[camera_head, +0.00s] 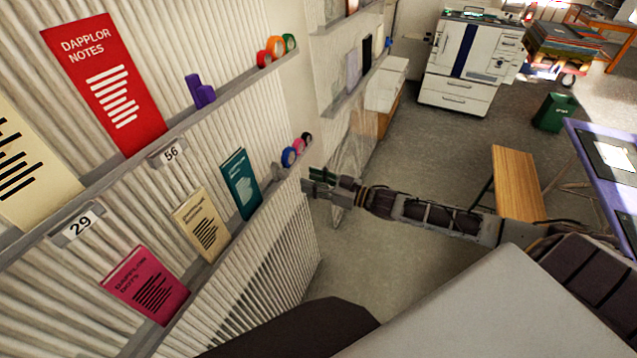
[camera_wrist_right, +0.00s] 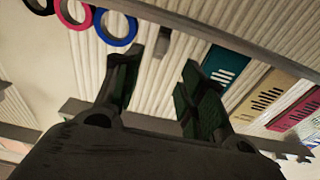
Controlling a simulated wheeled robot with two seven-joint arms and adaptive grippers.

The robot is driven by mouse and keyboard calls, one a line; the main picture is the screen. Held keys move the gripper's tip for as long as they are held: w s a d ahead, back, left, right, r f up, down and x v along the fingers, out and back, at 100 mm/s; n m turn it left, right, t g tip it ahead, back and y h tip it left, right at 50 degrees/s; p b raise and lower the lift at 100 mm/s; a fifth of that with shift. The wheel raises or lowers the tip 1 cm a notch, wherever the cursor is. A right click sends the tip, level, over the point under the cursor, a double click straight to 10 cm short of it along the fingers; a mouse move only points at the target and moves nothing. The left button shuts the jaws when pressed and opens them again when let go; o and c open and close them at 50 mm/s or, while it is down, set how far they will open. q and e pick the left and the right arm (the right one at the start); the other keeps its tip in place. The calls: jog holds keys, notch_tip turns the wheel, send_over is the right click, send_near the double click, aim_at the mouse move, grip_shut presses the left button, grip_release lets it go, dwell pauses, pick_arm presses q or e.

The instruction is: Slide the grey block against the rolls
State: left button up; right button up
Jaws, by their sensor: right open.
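The grey block (camera_wrist_right: 163,46) is small and sits on the lower wall ledge. In the right wrist view it shows between and beyond the fingertips, apart from the blue roll (camera_wrist_right: 115,27). The pink roll (camera_wrist_right: 75,13) and black roll (camera_wrist_right: 40,4) stand beside the blue one. In the head view the blue roll (camera_head: 288,157), pink roll (camera_head: 298,146) and black roll (camera_head: 306,138) stand at the ledge's far end, with the grey block (camera_head: 279,171) on their near side. My right gripper (camera_head: 315,181) is open and empty in front of the ledge. My left gripper is out of view.
A teal booklet (camera_head: 239,184), a cream booklet (camera_head: 201,222) and a pink booklet (camera_head: 146,284) stand along the same ledge. The upper ledge holds a purple block (camera_head: 201,91) and more rolls (camera_head: 276,47).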

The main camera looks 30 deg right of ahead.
jog(key=shift+v, duration=0.8)
